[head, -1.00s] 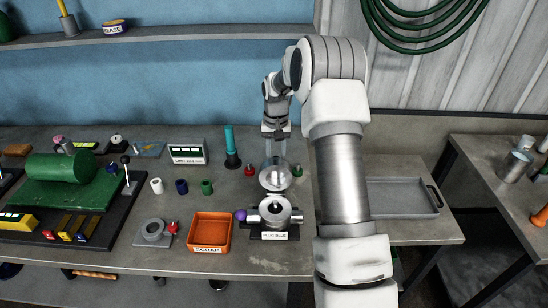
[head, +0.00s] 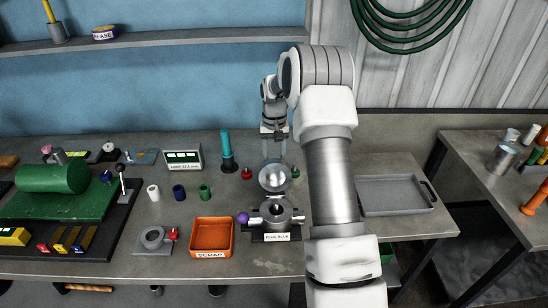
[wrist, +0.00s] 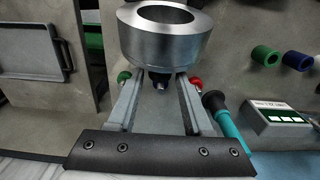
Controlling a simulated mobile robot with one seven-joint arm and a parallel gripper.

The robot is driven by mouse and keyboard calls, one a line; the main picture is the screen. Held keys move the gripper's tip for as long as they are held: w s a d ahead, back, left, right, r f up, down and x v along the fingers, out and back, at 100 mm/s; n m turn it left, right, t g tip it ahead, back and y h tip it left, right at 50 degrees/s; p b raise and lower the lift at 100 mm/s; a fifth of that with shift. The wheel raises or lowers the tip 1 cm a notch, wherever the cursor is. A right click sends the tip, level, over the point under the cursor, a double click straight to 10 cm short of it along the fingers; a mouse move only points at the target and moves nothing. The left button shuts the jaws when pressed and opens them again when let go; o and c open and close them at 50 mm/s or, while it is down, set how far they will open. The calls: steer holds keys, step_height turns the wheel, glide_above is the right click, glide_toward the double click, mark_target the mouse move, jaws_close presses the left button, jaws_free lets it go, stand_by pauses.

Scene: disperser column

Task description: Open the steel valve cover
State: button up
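The steel valve (head: 277,215) stands on the bench behind a white label. Its round body shows a dark central opening. A shiny round steel cover (head: 275,178) is tilted up behind the body. My gripper (head: 275,163) points down just behind and above this cover, with its fingers apart. In the wrist view, my gripper (wrist: 160,82) is open, with a small dark knob (wrist: 160,77) between the fingers and gaps on both sides. A steel ring-shaped part (wrist: 165,35) lies beyond the fingertips. I cannot tell whether the fingers touch the cover.
A red knob (head: 247,173) and a green knob (head: 295,171) flank my fingers. A teal-handled tool (head: 227,150) stands to the left. An orange scrap bin (head: 212,235) and a purple ball (head: 242,218) lie near the valve. A grey tray (head: 395,195) is at the right.

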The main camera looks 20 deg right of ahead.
steer(key=shift+o, duration=0.7)
steer(key=shift+s, duration=0.1)
step_height(320, 180, up, 17)
steer(key=b, duration=0.1)
steer(key=shift+r, duration=0.15)
steer(key=shift+a, duration=0.1)
